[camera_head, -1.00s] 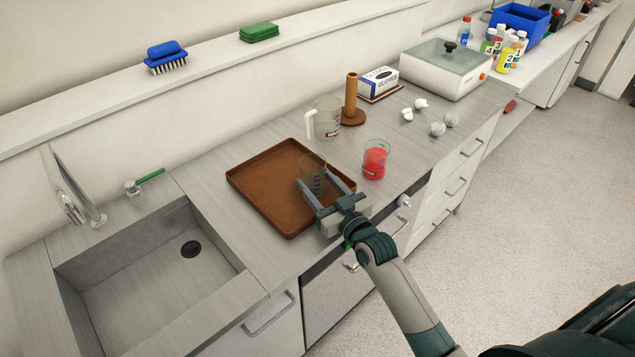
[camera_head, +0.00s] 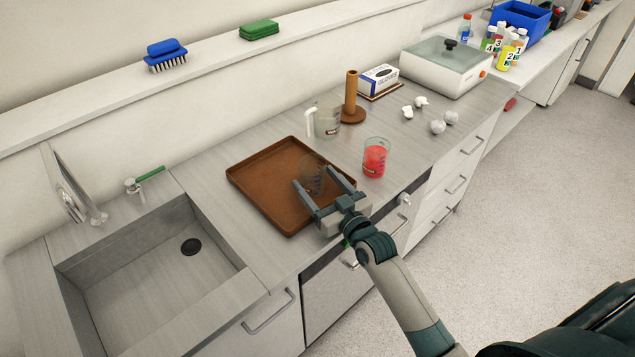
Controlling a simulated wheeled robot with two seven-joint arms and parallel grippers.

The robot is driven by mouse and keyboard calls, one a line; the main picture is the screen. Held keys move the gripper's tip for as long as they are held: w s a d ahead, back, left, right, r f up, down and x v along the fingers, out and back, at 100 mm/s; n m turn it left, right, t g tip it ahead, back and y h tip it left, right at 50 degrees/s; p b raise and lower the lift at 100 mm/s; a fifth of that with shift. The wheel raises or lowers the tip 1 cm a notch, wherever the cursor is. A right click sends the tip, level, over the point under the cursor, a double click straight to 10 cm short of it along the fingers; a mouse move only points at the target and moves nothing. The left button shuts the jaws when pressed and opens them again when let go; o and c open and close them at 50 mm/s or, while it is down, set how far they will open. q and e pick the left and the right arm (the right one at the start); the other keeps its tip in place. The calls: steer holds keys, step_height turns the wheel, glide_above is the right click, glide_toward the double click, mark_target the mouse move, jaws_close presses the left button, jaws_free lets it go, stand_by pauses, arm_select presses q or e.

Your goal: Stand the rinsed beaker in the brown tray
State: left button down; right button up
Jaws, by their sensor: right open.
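The rinsed beaker (camera_head: 312,174) is clear glass and stands in the right part of the brown tray (camera_head: 262,170), looking upright. My right gripper (camera_head: 320,187) is open, with one finger on each side of the beaker; I cannot tell whether either finger touches it. The gripper's body is over the tray's front right edge. My left gripper is not in view.
A beaker of red liquid (camera_head: 375,158) stands just right of the tray. A clear jug (camera_head: 327,121) and a brown upright holder (camera_head: 351,100) stand behind. The sink (camera_head: 150,275) is at the left. Crumpled white pieces (camera_head: 438,126) lie further right.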

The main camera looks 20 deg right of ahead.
steer(key=shift+s+d+f, duration=0.1)
steer(key=shift+s+d, duration=0.05)
steer(key=shift+s, duration=0.55)
steer(key=s+b, duration=0.1)
steer(key=s, duration=0.2)
steer(key=s+d, duration=0.1)
steer(key=s, duration=0.2)
steer(key=s+b, duration=0.1)
steer(key=s, duration=0.2)
steer(key=shift+d+b, duration=0.2)
steer(key=shift+b, duration=0.15)
steer(key=shift+s+d, duration=0.1)
steer(key=shift+s, duration=0.65)
